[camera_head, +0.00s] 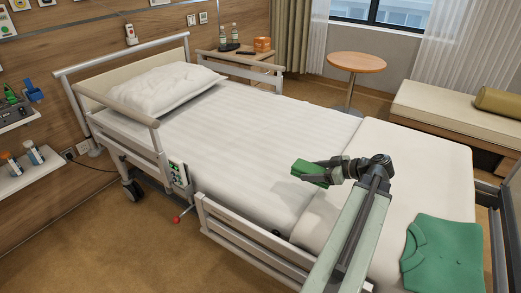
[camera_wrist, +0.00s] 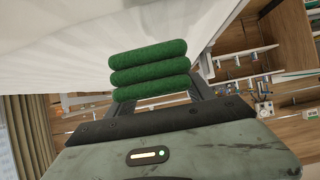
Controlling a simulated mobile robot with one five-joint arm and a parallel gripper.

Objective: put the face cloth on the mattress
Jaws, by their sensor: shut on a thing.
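The face cloth (camera_head: 308,168) is a green folded bundle held out at the end of my arm in the head view. In the wrist view it shows as stacked green rolls (camera_wrist: 150,68) between the fingers. My gripper (camera_head: 323,172) is shut on it. The white mattress (camera_head: 245,115) lies on the bed, and in the head view the cloth appears over its near middle part. A shadow shows on the bedding close to the cloth. I cannot tell the exact height of the cloth above the surface.
A pillow (camera_head: 160,88) lies at the head end. A thick white cover (camera_head: 435,165) lies over the foot end, with a green folded garment (camera_head: 445,255) on it. Side rails (camera_head: 245,245) line the near edge. A bedside cabinet (camera_head: 240,65) stands behind. The mattress middle is clear.

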